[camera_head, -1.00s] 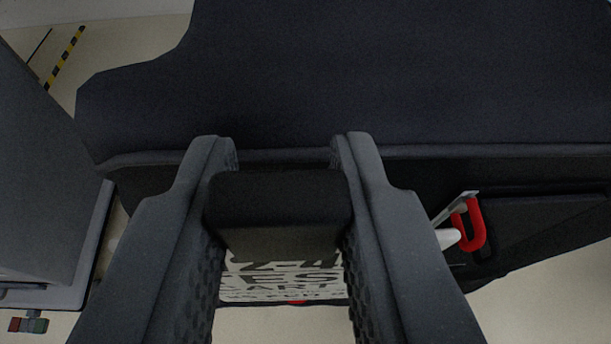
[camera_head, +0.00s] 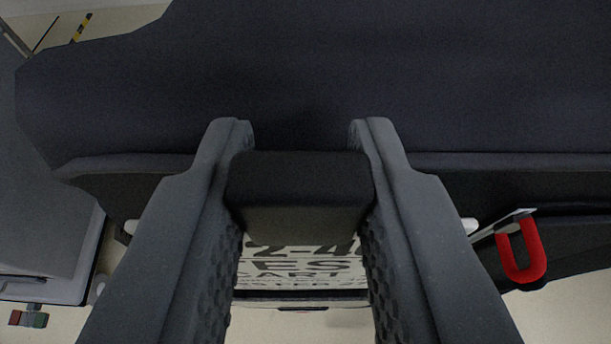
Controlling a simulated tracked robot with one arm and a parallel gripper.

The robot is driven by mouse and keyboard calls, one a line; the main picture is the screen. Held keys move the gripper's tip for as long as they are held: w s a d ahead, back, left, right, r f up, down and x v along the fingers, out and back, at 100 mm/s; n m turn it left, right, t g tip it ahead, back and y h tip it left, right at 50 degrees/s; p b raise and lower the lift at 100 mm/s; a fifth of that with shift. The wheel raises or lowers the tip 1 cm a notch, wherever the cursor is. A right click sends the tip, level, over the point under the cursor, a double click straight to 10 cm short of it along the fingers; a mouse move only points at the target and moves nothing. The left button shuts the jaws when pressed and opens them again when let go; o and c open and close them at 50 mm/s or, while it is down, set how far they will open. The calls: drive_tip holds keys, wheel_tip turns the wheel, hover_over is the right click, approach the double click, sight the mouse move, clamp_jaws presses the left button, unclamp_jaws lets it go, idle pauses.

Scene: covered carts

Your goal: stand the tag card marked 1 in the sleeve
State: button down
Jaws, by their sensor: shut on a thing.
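My gripper (camera_head: 300,158) is shut on a black block-like piece (camera_head: 298,190), held between its two fingers. I take this piece to be the tag card's grip, but no mark 1 shows. A white printed surface (camera_head: 300,265) with dark letters, including "2-4", shows below it between the fingers. The fingers cut off its sides, and I cannot tell whether it belongs to the held piece or lies behind it. I cannot make out the sleeve.
A dark cloth cover (camera_head: 310,70) fills the upper view, its hem running behind the fingers. A red U-shaped loop (camera_head: 522,255) hangs from a pale metal bar at right. A grey body (camera_head: 50,235) stands at left. Pale floor (camera_head: 570,310) shows at lower right.

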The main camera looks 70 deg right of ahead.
drive_tip(key=shift+f+b, duration=4.35)
drive_tip(key=shift+b, duration=1.3)
drive_tip(key=shift+f+b, duration=1.15)
drive_tip(key=shift+b, duration=0.5)
drive_tip(key=c, duration=1.1)
unclamp_jaws()
drive_tip(key=p, duration=0.2)
approach(304, 278)
drive_tip(key=shift+v, duration=1.9)
